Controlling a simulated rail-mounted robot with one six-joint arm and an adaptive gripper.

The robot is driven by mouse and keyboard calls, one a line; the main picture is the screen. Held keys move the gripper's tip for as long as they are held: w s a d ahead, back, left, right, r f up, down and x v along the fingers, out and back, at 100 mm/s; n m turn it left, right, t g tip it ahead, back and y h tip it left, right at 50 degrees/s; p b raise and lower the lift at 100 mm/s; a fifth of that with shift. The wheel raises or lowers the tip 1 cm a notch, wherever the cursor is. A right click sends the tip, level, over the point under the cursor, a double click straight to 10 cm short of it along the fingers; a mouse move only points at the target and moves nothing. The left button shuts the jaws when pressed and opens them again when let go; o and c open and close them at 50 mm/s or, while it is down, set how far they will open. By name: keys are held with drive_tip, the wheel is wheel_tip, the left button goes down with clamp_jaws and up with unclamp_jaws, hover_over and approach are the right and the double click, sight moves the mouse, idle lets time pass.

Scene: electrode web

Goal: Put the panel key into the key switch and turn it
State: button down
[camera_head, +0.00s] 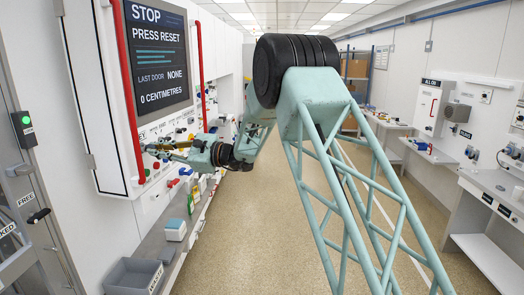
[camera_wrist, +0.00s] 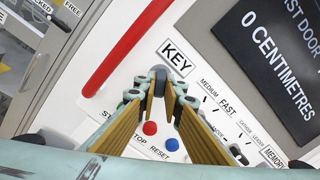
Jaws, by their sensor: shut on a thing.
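My gripper (camera_head: 150,147) reaches left to the lower part of the white control panel. In the wrist view its yellow-padded fingers (camera_wrist: 160,88) converge just below the KEY label (camera_wrist: 177,58). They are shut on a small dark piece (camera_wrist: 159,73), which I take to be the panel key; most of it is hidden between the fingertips. The key switch is not clearly visible, as the fingertips cover the area under the label. I cannot tell whether the key is in the switch or only in front of it.
A blue RESET button (camera_wrist: 171,144) and a red STOP button (camera_wrist: 150,128) lie below the fingers. A red rail (camera_wrist: 122,46) runs beside the KEY label. The dark display (camera_head: 158,55) is above. A grey bin (camera_head: 134,276) stands below; the aisle floor (camera_head: 262,220) is clear.

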drive_tip(key=shift+a+r+m+p, duration=0.1)
drive_tip(key=shift+r+m+p, duration=0.15)
drive_tip(key=shift+m+p, duration=0.25)
idle(0.3)
drive_tip(key=c, duration=2.7)
unclamp_jaws()
drive_tip(key=shift+s+a+f, duration=0.1)
drive_tip(key=shift+f, duration=0.1)
drive_tip(key=shift+d, duration=0.25)
drive_tip(key=shift+s+d+b, duration=0.25)
drive_tip(key=shift+d+b, duration=0.3)
drive_tip(key=shift+d, duration=0.9)
drive_tip(key=shift+s+d+b, duration=0.3)
drive_tip(key=shift+d+b, duration=0.25)
drive_tip(key=shift+d, duration=0.85)
drive_tip(key=shift+s+d+b, duration=0.25)
drive_tip(key=shift+d+b, duration=0.3)
drive_tip(key=shift+d, duration=0.9)
